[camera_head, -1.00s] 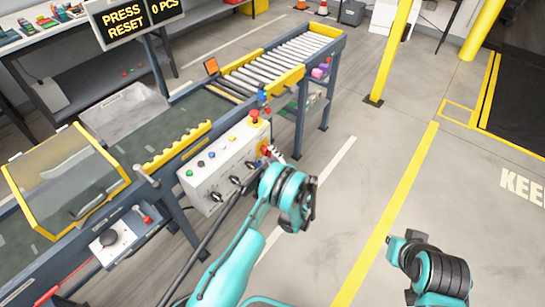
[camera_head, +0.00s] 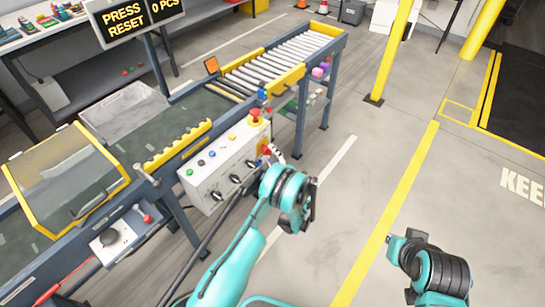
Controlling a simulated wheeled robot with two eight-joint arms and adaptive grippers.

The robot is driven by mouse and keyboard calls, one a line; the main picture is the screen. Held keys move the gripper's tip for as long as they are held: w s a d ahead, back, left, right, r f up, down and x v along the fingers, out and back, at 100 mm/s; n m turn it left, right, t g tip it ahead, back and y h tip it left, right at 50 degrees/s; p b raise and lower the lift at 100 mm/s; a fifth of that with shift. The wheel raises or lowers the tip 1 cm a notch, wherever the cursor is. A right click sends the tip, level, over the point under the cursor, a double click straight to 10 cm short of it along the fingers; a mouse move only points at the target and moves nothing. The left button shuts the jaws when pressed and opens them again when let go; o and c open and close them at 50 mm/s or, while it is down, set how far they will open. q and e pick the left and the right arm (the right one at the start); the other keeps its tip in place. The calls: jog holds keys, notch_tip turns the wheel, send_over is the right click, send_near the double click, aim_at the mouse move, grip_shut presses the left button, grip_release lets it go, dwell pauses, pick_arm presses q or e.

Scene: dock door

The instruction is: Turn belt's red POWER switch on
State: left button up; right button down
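The white control box (camera_head: 217,175) hangs on the near side of the belt. It carries several coloured buttons and black knobs, and a red mushroom button (camera_head: 255,115) on top. A red part, likely the POWER switch (camera_head: 265,149), shows at the box's right end. My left gripper (camera_head: 273,154) is at that end, close against the red part; its fingers are small and partly hidden by my wrist, so contact and opening are unclear. My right arm is at the lower right, over open floor, well away from the box; its gripper (camera_head: 396,241) is hard to make out.
The belt (camera_head: 125,150) runs up to a roller section (camera_head: 285,60). A sign (camera_head: 130,15) reads "PRESS RESET" and "0 PCS". A clear yellow-framed cover (camera_head: 65,175) stands at left. A yellow post (camera_head: 390,50) stands behind. Floor to the right is free.

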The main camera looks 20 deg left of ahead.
pick_arm(q)
jog(key=shift+r, duration=0.1)
notch_tip(320, 180, up, 10)
dwell(0.5)
